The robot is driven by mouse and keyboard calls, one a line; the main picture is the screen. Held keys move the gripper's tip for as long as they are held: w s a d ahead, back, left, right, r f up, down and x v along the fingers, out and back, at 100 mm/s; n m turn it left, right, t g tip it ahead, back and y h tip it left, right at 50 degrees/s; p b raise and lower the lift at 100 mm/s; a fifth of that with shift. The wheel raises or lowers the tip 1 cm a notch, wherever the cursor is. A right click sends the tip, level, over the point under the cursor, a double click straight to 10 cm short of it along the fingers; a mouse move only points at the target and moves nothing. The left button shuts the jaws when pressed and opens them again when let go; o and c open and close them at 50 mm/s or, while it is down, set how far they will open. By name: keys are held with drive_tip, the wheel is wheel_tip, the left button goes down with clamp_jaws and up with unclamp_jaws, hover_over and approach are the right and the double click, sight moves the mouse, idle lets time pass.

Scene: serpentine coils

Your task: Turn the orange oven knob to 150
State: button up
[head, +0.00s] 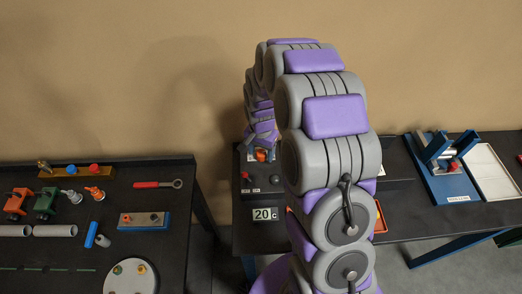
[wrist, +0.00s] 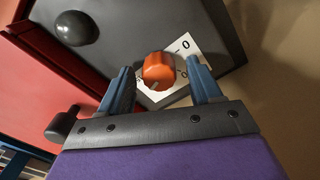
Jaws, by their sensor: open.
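In the wrist view, the orange oven knob (wrist: 158,68) stands on a dark panel over a white plate with black dial marks (wrist: 186,46). A "0" shows to its upper right; other marks are partly hidden. My gripper (wrist: 160,80) has its two blue fingers apart, one on each side of the knob; I cannot tell whether either touches it. In the head view, the knob (head: 261,155) is a small orange patch under my gripper (head: 262,140), largely hidden by my arm.
The dark panel (wrist: 120,30) carries a black rounded knob (wrist: 76,28) beside a red surface (wrist: 35,70). A left table (head: 100,200) holds tools; a blue fixture (head: 445,165) is at right.

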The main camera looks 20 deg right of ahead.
sight(261, 152)
drive_tip(key=shift+c, duration=0.3)
drive_tip(key=c, duration=1)
drive_tip(key=shift+m, duration=1.7)
drive_tip(key=o, duration=1.1)
drive_tip(key=shift+c, duration=0.2)
drive_tip(key=shift+r, duration=0.1)
wheel_tip(261, 152, up, 17)
drive_tip(key=p, duration=0.1)
